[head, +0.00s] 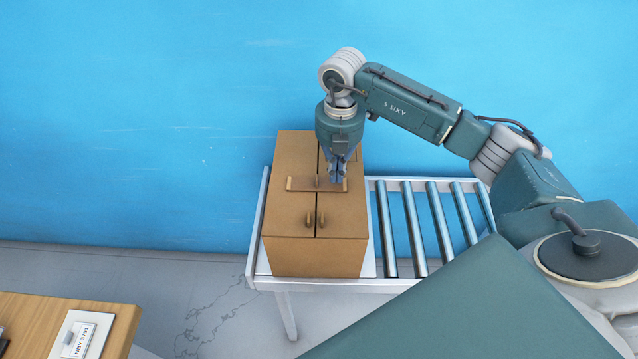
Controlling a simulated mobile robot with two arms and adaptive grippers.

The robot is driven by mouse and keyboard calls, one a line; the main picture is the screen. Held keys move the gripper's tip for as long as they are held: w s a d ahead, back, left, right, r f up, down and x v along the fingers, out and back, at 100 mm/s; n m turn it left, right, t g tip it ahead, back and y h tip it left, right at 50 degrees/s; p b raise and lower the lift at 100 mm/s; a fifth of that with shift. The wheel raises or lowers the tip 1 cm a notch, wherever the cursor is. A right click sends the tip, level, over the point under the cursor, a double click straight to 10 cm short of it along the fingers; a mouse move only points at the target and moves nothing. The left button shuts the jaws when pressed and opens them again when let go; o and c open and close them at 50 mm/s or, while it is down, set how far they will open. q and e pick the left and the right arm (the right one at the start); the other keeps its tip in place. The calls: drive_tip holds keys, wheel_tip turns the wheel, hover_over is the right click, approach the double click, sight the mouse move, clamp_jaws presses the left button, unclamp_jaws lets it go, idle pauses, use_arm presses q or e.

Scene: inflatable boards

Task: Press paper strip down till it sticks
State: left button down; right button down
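A brown cardboard box (292,255) stands on the end of a roller conveyor, with a dark seam between its top flaps. A brown paper strip (302,186) lies across the seam on the box top, and its left end looks slightly raised. My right gripper (338,179) points down at the strip's right part, its fingers close together with nothing visible between them. The fingertips are at or just above the strip; contact cannot be told. They hide part of the strip's right side. My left gripper is not in view.
Small upright brown tabs (309,220) stand on the box top near the seam. The conveyor's metal rollers (414,229) run to the right of the box. A wooden table (122,324) with a labelled white item (80,336) is at the lower left. A blue wall is behind.

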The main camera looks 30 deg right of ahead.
drive_tip(key=shift+f+b, duration=0.7)
drive_tip(key=shift+f, duration=0.3)
idle(0.6)
drive_tip(key=shift+r+p, duration=2.1)
drive_tip(key=shift+r, duration=0.95)
